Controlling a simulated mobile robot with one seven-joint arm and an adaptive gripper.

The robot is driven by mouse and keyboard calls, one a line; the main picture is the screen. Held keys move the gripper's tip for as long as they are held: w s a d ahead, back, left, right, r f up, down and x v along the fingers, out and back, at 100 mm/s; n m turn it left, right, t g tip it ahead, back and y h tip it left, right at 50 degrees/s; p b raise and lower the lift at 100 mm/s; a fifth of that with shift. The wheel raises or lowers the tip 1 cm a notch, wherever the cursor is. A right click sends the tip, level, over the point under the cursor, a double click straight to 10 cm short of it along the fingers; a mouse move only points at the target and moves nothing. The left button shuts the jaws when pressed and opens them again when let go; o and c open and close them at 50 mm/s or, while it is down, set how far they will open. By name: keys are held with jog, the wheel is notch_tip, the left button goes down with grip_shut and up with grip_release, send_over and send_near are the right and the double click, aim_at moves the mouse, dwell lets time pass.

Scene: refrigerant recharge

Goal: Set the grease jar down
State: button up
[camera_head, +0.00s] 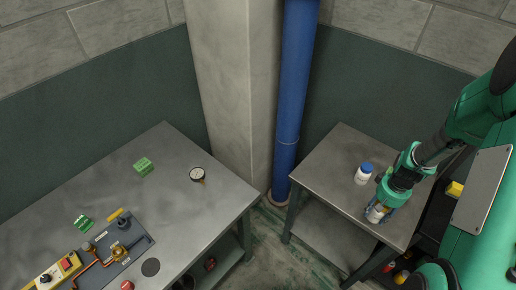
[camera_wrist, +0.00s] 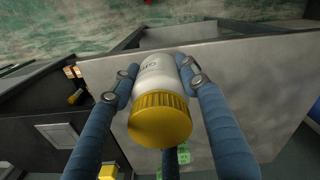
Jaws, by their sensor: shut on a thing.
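The grease jar (camera_wrist: 160,85) is white with a ribbed yellow lid, and its lid faces the camera in the wrist view. My gripper (camera_wrist: 160,88) is shut on it, with blue fingers on both sides of the jar body. In the head view my gripper (camera_head: 379,212) is low over the right-hand metal table (camera_head: 335,175), near its front right edge. The jar (camera_head: 375,214) shows there partly between the fingers. I cannot tell whether its base touches the tabletop.
A white bottle with a blue cap (camera_head: 363,174) stands on the same table, just behind my gripper. The table's left part is clear. A larger left table (camera_head: 190,225) holds a gauge (camera_head: 198,175), green blocks (camera_head: 143,165) and a fixture (camera_head: 110,245). A blue pipe (camera_head: 294,95) rises between the tables.

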jog(key=w+a+r+n+p, duration=0.2)
jog(key=w+a, duration=1)
jog(key=w, duration=0.3)
jog(key=w+a+n+p, duration=0.1)
jog(key=w+a, duration=0.2)
jog(key=a, duration=0.3)
jog(key=w+a+r+n+p, duration=0.1)
jog(key=w+a, duration=0.2)
jog(key=a, duration=0.4)
jog(key=w+a+p, duration=0.1)
jog(key=w+a, duration=0.2)
jog(key=a, duration=0.3)
jog(key=a+n+p, duration=0.1)
jog(key=a, duration=1.3)
jog(key=s+a+n+p, duration=0.1)
jog(key=a, duration=1.3)
jog(key=s+a+n+p, duration=0.1)
jog(key=a+n, duration=0.1)
jog(key=a, duration=1.2)
jog(key=shift+f+p, duration=0.2)
jog(key=shift+p, duration=0.1)
jog(key=shift+w, duration=0.1)
